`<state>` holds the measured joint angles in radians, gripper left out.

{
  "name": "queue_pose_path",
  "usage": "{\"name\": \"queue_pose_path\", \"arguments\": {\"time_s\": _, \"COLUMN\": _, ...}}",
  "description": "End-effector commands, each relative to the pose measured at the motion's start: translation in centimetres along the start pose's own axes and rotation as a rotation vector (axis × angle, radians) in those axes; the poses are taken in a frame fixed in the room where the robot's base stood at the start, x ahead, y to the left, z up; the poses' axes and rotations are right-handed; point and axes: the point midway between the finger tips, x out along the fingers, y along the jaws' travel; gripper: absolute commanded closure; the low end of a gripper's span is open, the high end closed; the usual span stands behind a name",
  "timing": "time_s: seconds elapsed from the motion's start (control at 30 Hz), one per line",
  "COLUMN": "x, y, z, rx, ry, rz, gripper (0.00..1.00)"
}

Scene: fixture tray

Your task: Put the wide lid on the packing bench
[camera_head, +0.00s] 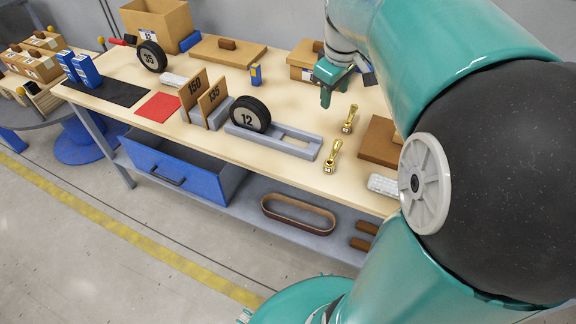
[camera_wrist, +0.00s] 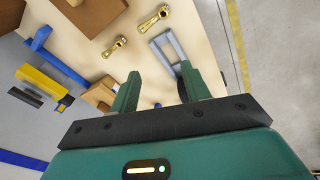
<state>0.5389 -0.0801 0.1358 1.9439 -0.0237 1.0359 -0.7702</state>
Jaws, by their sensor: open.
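The likely wide lid is a flat wooden board with a small block handle (camera_head: 228,52), lying at the back of the light wooden bench (camera_head: 118,72). Another brown wooden piece with a raised top (camera_head: 380,145) lies at the bench's right, partly hidden by my arm. Which of them is the task's lid I cannot tell for certain. My gripper (camera_head: 338,88) is open and empty above the bench, right of the flat board and near a lidded wooden box (camera_head: 301,72). In the wrist view the two fingers (camera_wrist: 160,75) stand apart with nothing between them.
A grey slotted fixture (camera_head: 290,142) holds a wheel marked 12 (camera_head: 250,114). Upright numbered boards (camera_head: 203,97), a second wheel (camera_head: 152,56) and a red mat (camera_head: 158,107) occupy the left. A blue drawer (camera_head: 180,168) hangs open below.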

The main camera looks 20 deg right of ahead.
Motion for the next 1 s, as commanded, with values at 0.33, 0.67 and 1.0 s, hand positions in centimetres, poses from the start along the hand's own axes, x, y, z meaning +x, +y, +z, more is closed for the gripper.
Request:
{"name": "queue_pose_path", "arguments": {"time_s": 0.33, "x": -4.4, "y": -14.9, "z": 3.0, "rx": 0.233, "ry": 0.182, "rz": 0.019, "gripper": 0.53}}
{"name": "queue_pose_path", "arguments": {"time_s": 0.67, "x": -4.1, "y": -21.8, "z": 6.8, "rx": 0.396, "ry": 0.300, "rz": -0.062, "gripper": 0.53}}
{"name": "queue_pose_path", "arguments": {"time_s": 1.0, "x": -4.0, "y": -22.0, "z": 6.9, "rx": 0.406, "ry": 0.301, "rz": -0.066, "gripper": 0.53}}
